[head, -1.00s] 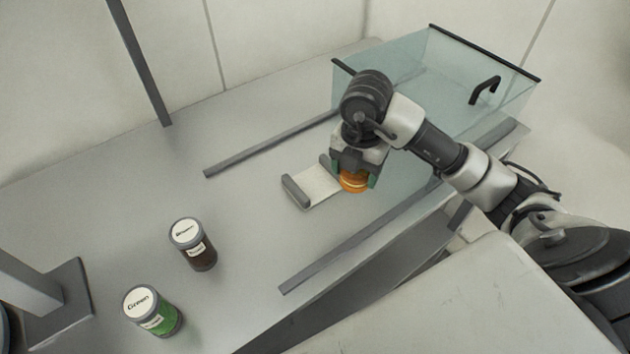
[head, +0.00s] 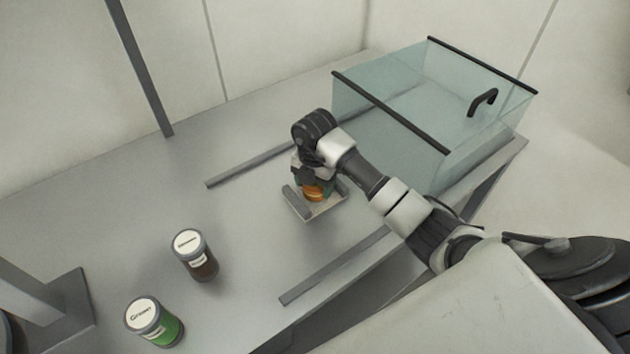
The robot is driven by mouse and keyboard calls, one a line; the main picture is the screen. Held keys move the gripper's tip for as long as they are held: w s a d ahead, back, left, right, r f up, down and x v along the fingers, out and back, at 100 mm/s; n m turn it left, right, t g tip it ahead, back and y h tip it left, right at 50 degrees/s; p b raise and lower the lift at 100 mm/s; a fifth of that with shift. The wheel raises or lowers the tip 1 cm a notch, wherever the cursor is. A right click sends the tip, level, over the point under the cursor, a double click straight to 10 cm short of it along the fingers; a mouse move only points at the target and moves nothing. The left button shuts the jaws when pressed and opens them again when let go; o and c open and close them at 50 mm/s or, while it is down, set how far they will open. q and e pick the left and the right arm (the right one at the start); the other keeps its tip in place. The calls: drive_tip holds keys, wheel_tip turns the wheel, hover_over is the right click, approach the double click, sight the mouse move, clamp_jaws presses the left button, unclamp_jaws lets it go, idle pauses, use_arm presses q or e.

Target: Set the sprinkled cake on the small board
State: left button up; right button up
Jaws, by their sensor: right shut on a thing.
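The cake (head: 314,194) is a small round orange-brown piece; any sprinkles are too small to tell. My right gripper (head: 316,187) is shut on it and holds it over the small board (head: 325,210). The board is pale, with a grey raised bar (head: 296,203) along its left side, and lies on the grey table. The gripper and cake hide much of the board. I cannot tell whether the cake touches the board. My left gripper is not in view.
A clear glass case (head: 400,115) with a black handle stands at the back right. Two grey rails (head: 260,164) (head: 330,268) lie either side of the board. A brown-filled jar (head: 195,255) and a green-filled jar (head: 154,322) stand at the front left.

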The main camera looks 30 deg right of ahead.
drive_tip(key=shift+f, duration=0.25)
drive_tip(key=shift+f, duration=0.2)
drive_tip(key=o, duration=0.7)
